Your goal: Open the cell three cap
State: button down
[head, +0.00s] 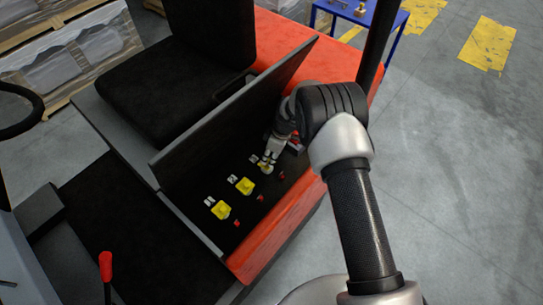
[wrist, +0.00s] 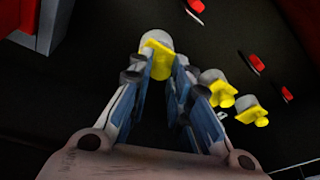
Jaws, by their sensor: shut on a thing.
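The cell three cap (head: 266,170) is the third yellow cap along the row in the dark compartment, mostly hidden by my gripper in the head view. In the wrist view the cap (wrist: 158,62) is a yellow flap on a pale round neck, between my fingertips. My gripper (head: 268,160) is shut on this cap; its fingers (wrist: 160,75) lie on either side of the flap. I cannot tell whether the cap is lifted from its neck. Two other yellow caps (head: 244,186) (head: 220,210) stand in the row, apart from my gripper.
Small red terminals (head: 237,223) line the row beside the caps. An upright dark panel (head: 235,105) stands close behind the row, next to the black seat (head: 165,85). The orange body edge (head: 285,230) borders the front. A red lever (head: 105,265) is at lower left.

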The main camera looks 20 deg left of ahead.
jog(key=shift+a+r+h+b, duration=0.15)
jog(key=shift+a+h+b, duration=0.1)
jog(key=shift+h+b, duration=0.25)
jog(key=c, duration=1.5)
grip_release()
jog(key=shift+o, duration=0.2)
notch_tip(320, 180, up, 12)
jog(key=w+d, duration=0.1)
jog(key=shift+w+d, duration=0.15)
jog(key=shift+d, duration=0.25)
